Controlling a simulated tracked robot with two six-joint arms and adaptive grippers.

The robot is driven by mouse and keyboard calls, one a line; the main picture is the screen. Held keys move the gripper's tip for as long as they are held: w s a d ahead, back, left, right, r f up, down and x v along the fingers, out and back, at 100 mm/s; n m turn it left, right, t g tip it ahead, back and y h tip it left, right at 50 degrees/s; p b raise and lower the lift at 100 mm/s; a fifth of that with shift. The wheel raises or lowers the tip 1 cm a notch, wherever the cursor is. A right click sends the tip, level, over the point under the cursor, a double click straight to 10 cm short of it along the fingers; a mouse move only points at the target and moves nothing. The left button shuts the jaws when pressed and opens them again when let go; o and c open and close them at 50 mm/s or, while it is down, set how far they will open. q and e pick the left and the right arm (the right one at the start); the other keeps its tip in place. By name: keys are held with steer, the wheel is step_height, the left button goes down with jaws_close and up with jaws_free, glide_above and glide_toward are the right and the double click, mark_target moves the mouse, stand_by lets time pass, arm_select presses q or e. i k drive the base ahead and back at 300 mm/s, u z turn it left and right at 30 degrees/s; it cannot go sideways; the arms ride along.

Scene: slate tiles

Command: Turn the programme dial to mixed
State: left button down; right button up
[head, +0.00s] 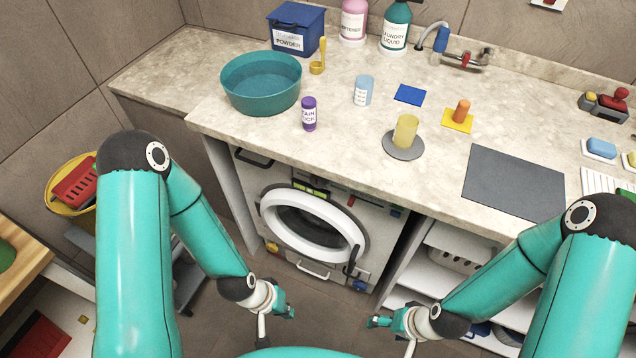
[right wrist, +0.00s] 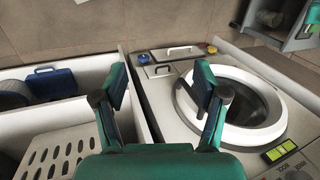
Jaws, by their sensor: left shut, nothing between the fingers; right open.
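The washing machine (head: 378,246) stands under the counter in the head view, its round white door (head: 345,248) shut. Its top panel has a green display (head: 310,188) and small coloured parts; I cannot make out the programme dial or its setting. In the right wrist view the display (right wrist: 279,152) shows at the lower right with partly cut-off lettering, and the dial cannot be made out there. My left gripper (head: 288,313) is shut and empty, low in front of the machine. My right gripper (head: 378,321) is low to its right; its fingers (right wrist: 160,85) are apart with nothing between them.
The stone counter (head: 330,147) overhangs the machine and carries a teal basin (head: 262,83), bottles, cups and a dark mat (head: 513,181). Open white shelves (head: 410,275) with a slotted basket (right wrist: 55,153) adjoin the machine's right side. The floor before the machine is clear.

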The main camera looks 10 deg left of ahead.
mark_target(317, 182)
steer(key=u, duration=1.85)
steer(key=i, duration=0.1)
steer(key=z, duration=3.2)
steer(key=k, duration=1.7)
steer(key=u, duration=0.85)
steer(key=i, duration=1)
